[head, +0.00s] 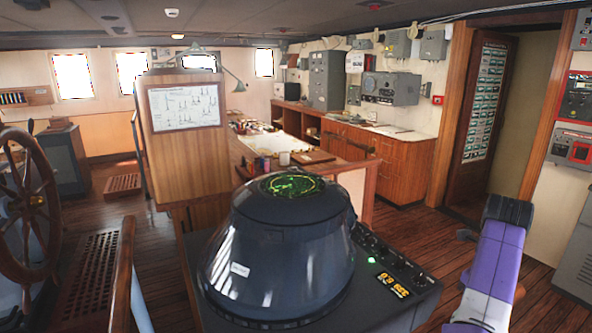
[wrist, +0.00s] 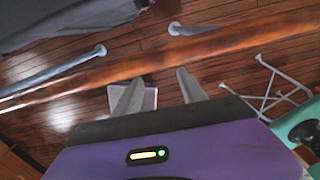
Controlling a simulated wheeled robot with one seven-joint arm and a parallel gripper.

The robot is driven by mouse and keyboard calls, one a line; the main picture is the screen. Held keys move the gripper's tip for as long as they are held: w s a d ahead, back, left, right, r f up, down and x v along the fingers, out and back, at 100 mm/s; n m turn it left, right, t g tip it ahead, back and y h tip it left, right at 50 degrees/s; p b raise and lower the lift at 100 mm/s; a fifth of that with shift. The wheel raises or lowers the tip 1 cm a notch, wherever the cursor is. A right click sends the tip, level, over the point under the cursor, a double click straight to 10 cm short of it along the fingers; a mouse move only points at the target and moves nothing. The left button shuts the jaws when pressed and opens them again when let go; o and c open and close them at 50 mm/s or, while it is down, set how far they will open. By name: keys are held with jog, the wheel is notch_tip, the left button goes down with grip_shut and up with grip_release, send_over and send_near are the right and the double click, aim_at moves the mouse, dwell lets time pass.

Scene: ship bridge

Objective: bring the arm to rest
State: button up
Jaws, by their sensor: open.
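My gripper (wrist: 156,80) shows in the wrist view with its two grey fingers apart and nothing between them. Behind the fingertips lie a long wooden rail (wrist: 225,45) and the plank floor; how far off they are I cannot tell. In the head view, a purple and white part of my arm rises at the lower right, with a dark joint at its top. My gripper cannot be made out in that view.
A dark radar console (head: 280,255) stands close in front in the head view. A wooden steering wheel (head: 35,205) is at the left. Wooden cabinets (head: 405,165) line the back right. Bare floor (head: 440,225) shows between console and doorway. Thin metal legs (wrist: 275,90) show in the wrist view.

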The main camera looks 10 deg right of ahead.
jog(key=shift+d+r+n, duration=0.1)
jog(key=shift+n, duration=0.2)
jog(key=w+d, duration=0.1)
jog(key=w+n+t+h, duration=0.1)
jog(key=w+d+n, duration=0.1)
jog(key=shift+w+d+r+t, duration=0.15)
jog(key=shift+d+r+t, duration=0.15)
jog(key=shift+d+t, duration=0.1)
jog(key=w+d+r+n+t+h, duration=0.35)
jog(key=d+n+t+h, duration=0.2)
jog(key=d+n, duration=0.2)
jog(key=s+a+f+n+t+y+b, duration=0.1)
jog(key=s+a+f+n+t+b, duration=0.3)
jog(key=s+a+n, duration=0.6)
jog(key=s+a+f+n+t+y, duration=0.1)
jog(key=s+a+f+n+t, duration=0.2)
jog(key=s+a+n+t, duration=0.55)
jog(key=s+a+f+n+g+y+b, duration=0.1)
jog(key=s+a+f, duration=0.1)
jog(key=s+a, duration=0.3)
jog(key=s+a+f+n+g+y+b, duration=0.1)
jog(key=s+a, duration=0.5)
jog(key=s, duration=0.8)
jog(key=s+a+f+n+g+y+b, duration=0.1)
jog(key=s+a+f+n+g+y, duration=0.1)
jog(key=s+a, duration=0.3)
jog(key=s+f+g, duration=0.1)
jog(key=s, duration=0.3)
jog(key=shift+s+a, duration=0.15)
jog(key=shift+a, duration=0.2)
